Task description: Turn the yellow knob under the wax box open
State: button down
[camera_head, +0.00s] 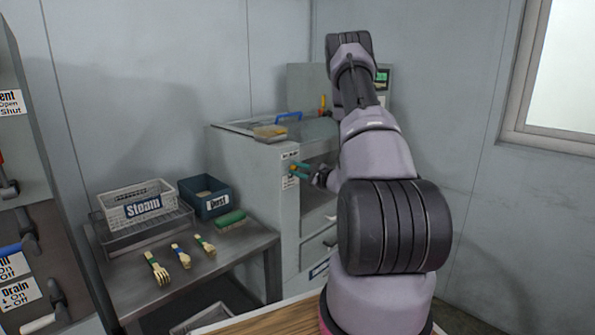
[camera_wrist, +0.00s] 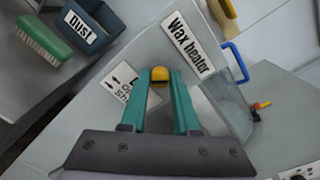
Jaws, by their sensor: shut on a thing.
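The yellow knob (camera_wrist: 160,72) sits on the side of a grey cabinet, between the tips of my teal fingers in the wrist view. My gripper (camera_wrist: 161,80) is shut on the knob, one finger on each side of it. The "Wax heater" label (camera_wrist: 187,45) is beside the knob. A smaller label with arrows (camera_wrist: 122,83) is on its other side, partly hidden by a finger. In the head view my gripper (camera_head: 296,171) reaches the face of the grey cabinet (camera_head: 245,175) from the right. The knob is small and partly covered there.
A metal table (camera_head: 235,249) at the left holds a "Steam" basket (camera_head: 150,212), a "Dust" bin (camera_head: 207,187), a green brush (camera_head: 231,219) and several wooden utensils (camera_head: 182,256). A blue handle (camera_head: 288,117) rises from the cabinet top. A brush (camera_head: 269,132) lies near its edge.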

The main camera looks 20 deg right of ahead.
jog(key=n, duration=0.7)
jog(key=shift+s, duration=0.1)
dwell(0.5)
jog(key=c, duration=0.6)
grip_release()
jog(key=shift+c, duration=0.2)
jog(key=v, duration=1)
jog(key=shift+s, duration=0.4)
